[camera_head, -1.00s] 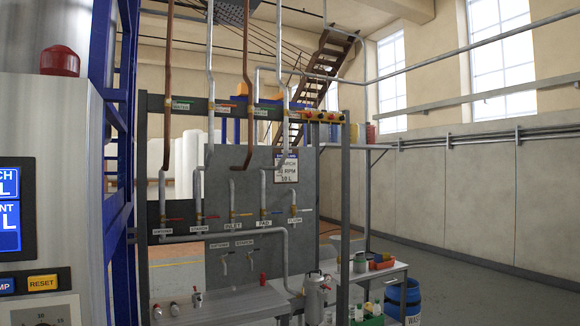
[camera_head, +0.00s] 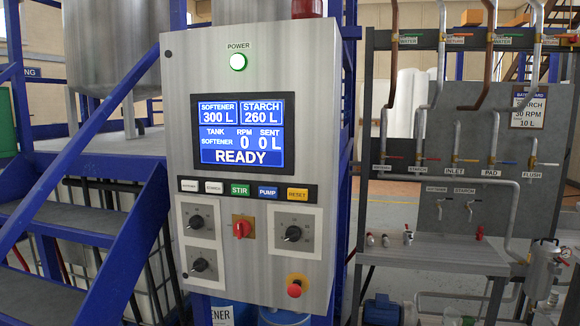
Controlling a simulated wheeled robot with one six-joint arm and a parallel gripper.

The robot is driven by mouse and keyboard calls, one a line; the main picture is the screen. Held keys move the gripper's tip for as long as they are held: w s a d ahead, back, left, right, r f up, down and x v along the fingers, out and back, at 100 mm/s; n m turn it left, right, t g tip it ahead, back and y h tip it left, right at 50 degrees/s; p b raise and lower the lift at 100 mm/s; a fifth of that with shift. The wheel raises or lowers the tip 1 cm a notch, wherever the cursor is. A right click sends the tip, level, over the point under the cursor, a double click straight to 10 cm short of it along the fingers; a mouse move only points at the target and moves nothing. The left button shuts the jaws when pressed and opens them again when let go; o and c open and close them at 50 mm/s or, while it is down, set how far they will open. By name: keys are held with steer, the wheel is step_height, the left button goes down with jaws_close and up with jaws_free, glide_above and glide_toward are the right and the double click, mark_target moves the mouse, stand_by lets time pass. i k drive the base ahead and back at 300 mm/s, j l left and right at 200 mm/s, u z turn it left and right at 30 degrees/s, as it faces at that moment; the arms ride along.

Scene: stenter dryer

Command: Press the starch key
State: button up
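The starch key (camera_head: 214,187) is a small white key on the grey control cabinet (camera_head: 180,130), in the key row below the screen. A white softener key (camera_head: 190,186) is on its left and a green STIR key (camera_head: 240,190) on its right. The lettering on both white keys is small. My gripper is not in view.
The cabinet also carries blue PUMP (camera_head: 268,193) and yellow RESET (camera_head: 297,194) keys, knobs, a red switch (camera_head: 242,229) and a red emergency button (camera_head: 294,290). Blue stairs (camera_head: 80,225) stand on the left. A pipe rack with a bench (camera_head: 440,250) stands on the right.

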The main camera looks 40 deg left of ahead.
mark_target(218, 187)
steer(key=u, duration=2)
